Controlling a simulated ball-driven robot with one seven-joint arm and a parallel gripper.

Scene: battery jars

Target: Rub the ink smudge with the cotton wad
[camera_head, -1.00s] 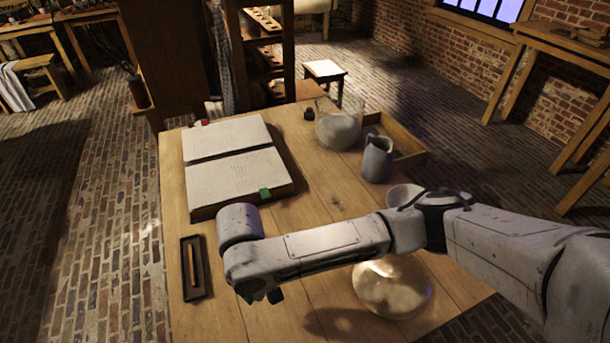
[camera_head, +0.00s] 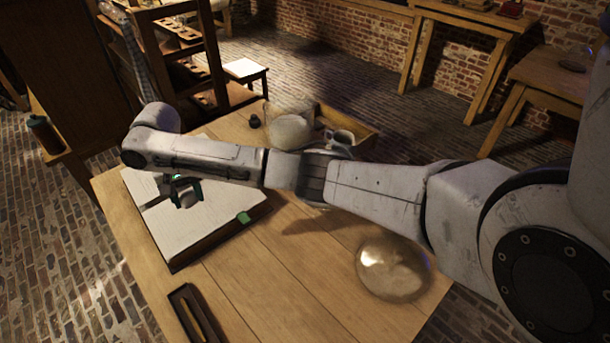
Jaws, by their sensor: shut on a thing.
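The open book (camera_head: 207,226) lies on the wooden table with its pale pages up. My gripper (camera_head: 186,191) is over the pages, low against the book, and looks shut on a small whitish cotton wad (camera_head: 187,201). I cannot tell whether the wad touches the page. No ink smudge can be made out; my arm and gripper cover part of the pages. A glass jar with white contents (camera_head: 290,130) stands behind my arm, partly hidden.
A dark narrow tray (camera_head: 187,297) lies in front. A grey jug (camera_head: 342,137), a wooden box (camera_head: 352,122) and a small dark pot (camera_head: 254,121) stand at the back.

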